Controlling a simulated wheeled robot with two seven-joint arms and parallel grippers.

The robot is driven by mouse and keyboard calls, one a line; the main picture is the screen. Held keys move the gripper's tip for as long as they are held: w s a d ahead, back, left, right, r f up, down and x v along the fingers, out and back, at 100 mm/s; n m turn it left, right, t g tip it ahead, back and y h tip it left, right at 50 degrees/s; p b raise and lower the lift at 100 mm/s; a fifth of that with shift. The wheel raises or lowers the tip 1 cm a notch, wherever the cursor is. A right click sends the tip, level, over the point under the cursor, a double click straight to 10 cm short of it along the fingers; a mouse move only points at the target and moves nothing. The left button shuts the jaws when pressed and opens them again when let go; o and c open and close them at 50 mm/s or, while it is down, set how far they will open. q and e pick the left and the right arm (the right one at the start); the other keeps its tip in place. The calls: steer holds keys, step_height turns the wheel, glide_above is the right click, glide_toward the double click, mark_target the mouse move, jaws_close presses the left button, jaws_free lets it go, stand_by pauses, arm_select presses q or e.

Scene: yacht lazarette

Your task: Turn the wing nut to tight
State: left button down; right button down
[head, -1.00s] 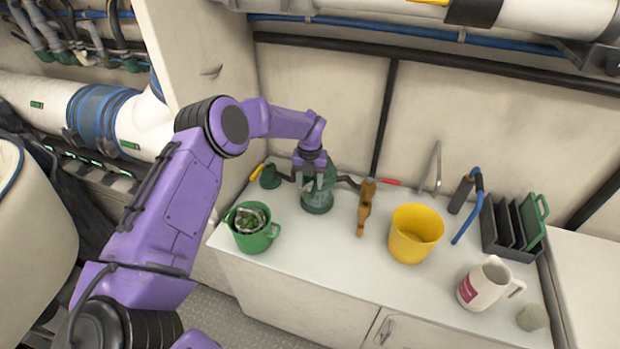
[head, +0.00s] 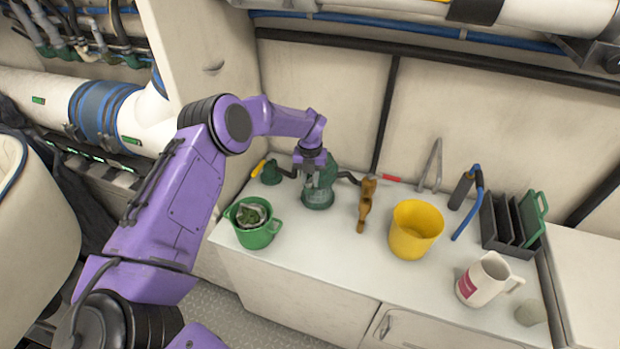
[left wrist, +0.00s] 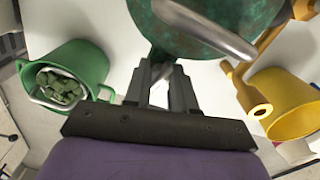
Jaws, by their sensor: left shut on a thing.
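A green strainer (head: 318,198) with a rounded body stands at the back left of the white counter. In the left wrist view its green, worn top (left wrist: 215,18) is crossed by a silver bar (left wrist: 205,30). My left gripper (head: 311,180) is over the strainer, pointing down. In the left wrist view the gripper (left wrist: 162,76) is shut on a small silver piece, the wing nut (left wrist: 160,88), of which only a little shows between the fingers. The wing nut's angle is mostly hidden. My right gripper is not in view.
The front middle of the counter is clear.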

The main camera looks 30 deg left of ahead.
mark_target(311, 179)
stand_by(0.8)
arm_select(q)
steer(key=c, duration=0.9)
jaws_free()
steer(key=shift+w+d, duration=0.1)
steer(key=shift+d, duration=0.05)
step_height(311, 179, up, 10)
steer(key=b, duration=0.3)
steer(key=shift+r, duration=0.25)
